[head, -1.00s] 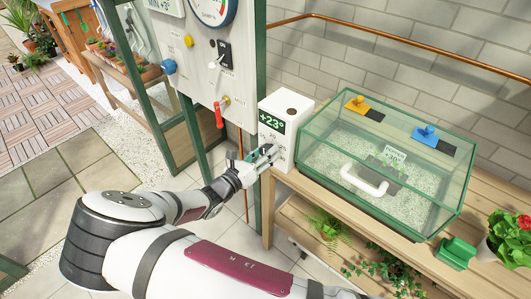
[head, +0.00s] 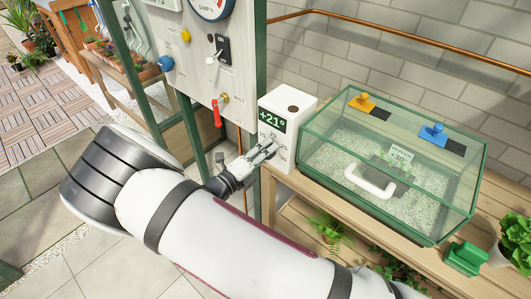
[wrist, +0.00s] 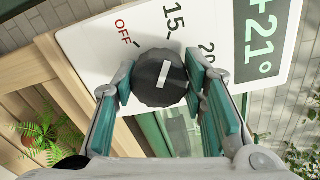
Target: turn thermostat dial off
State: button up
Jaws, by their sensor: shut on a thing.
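The thermostat is a white box (head: 286,110) at the end of the wooden bench, with a green display reading +21° (wrist: 262,38). Its round black dial (wrist: 152,88) carries a white pointer line. In the wrist view the line slants toward the upper side, near the 15 mark. The red OFF mark (wrist: 123,32) is up and left of the dial. My gripper (wrist: 160,80) is shut on the dial, with one teal-padded finger on each side. In the head view my gripper (head: 266,153) is at the box's front, and its fingers hide the dial.
A glass case (head: 395,165) with gravel, a white handle and blue and yellow knobs stands right of the thermostat. A control panel (head: 205,60) with a red lever and a green post is close on the left.

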jog(key=n+b, duration=0.1)
jog(key=n, duration=0.5)
jog(key=shift+f+b, duration=0.15)
jog(key=shift+b, duration=0.15)
jog(key=n+b, duration=0.1)
jog(key=n, duration=0.5)
jog(key=shift+h, duration=0.3)
jog(key=o, duration=1.2)
jog(key=shift+c, duration=0.2)
jog(key=v, duration=1.2)
